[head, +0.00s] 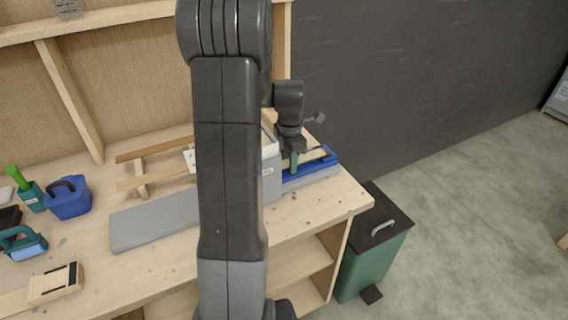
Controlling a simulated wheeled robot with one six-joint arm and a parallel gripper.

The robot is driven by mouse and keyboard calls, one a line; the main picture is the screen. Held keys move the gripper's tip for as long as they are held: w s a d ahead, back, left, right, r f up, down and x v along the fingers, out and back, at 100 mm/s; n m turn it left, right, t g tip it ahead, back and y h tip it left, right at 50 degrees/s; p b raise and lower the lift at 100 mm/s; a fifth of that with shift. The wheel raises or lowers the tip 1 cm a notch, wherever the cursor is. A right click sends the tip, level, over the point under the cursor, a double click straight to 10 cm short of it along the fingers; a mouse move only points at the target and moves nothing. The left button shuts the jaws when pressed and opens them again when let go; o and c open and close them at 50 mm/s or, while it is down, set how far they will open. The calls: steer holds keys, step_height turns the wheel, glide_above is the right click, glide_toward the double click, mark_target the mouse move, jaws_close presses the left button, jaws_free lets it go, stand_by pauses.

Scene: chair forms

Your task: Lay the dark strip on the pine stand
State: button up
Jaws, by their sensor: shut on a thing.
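A brown, darker strip (153,149) lies slanting at the back of the bench, left of my arm. It looks like it rests along the back of a pale pine frame (141,180), likely the pine stand; its right end is hidden behind my arm. My gripper (293,152) points down over the blue holder (320,162) at the right end of the bench. It is shut on a small green upright piece (293,161), like a handle. A pale wood piece (312,155) lies in the blue holder beside it. My arm hides much around it.
A long grey bed (150,222) runs along the bench, with a pale grey boxy part (271,172) behind my arm. Blue and teal tools (69,198) and a wooden block (56,284) stand at left. A green bin (372,250) stands on the floor at right.

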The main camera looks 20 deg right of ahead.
mark_target(302, 158)
steer(key=shift+w+d+p, duration=0.2)
steer(key=shift+d+p, duration=0.05)
steer(key=shift+d, duration=0.8)
steer(key=shift+w+d+p, duration=0.15)
steer(key=shift+d+p, duration=0.1)
steer(key=shift+d, duration=0.8)
steer(key=shift+r, duration=0.1)
steer(key=shift+w+d+r+p, duration=0.15)
steer(key=shift+d+r+p, duration=0.75)
steer(key=shift+r+p, duration=0.1)
steer(key=shift+d+r, duration=0.1)
steer(key=shift+d, duration=0.25)
steer(key=shift+w+d+r+p, duration=0.15)
steer(key=shift+d+p, duration=0.25)
steer(key=shift+d, duration=0.75)
steer(key=shift+w+d+p, duration=0.2)
steer(key=shift+d+p, duration=0.25)
steer(key=shift+d, duration=0.65)
steer(key=shift+w+d+r+p, duration=0.15)
steer(key=shift+d+p, duration=0.25)
steer(key=shift+d, duration=0.75)
step_height(302, 158, up, 10)
steer(key=p, duration=0.6)
steer(key=shift+p, duration=0.3)
steer(key=shift+f, duration=0.1)
